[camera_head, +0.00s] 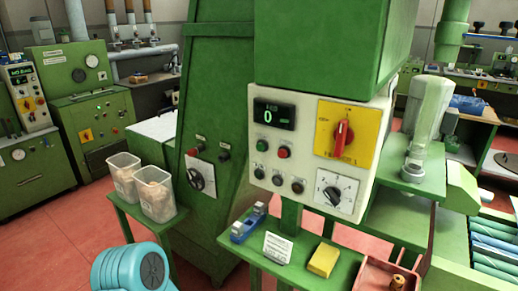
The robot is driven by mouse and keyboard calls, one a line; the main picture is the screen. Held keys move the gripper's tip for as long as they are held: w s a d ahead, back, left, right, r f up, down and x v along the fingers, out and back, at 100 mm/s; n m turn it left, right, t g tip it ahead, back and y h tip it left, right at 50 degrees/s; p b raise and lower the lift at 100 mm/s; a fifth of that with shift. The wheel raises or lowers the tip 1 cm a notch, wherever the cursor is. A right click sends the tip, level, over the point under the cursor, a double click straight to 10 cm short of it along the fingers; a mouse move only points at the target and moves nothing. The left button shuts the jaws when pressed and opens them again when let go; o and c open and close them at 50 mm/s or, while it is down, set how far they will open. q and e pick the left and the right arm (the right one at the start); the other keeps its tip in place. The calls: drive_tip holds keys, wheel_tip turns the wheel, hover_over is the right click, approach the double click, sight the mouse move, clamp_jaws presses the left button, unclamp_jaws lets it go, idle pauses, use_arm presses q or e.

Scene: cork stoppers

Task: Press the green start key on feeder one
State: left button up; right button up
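A white control panel (310,158) faces me on the front of a green machine. A green key (262,145) sits on its upper row, with a red key (284,152) to its right. Several dark keys (278,180) are in a row below. A dark display (274,114) above them shows a green 0 under small text that I cannot read surely. No label reading feeder one is legible. Neither gripper is in view; only a turquoise link of my arm shows at the bottom left, well apart from the panel.
The panel also has a red rotary switch (342,137) on a yellow plate and a black knob (333,193). A green shelf below holds a blue tape dispenser (248,224), a white card (278,247) and a yellow block (323,260). Two clear bins (156,193) stand left.

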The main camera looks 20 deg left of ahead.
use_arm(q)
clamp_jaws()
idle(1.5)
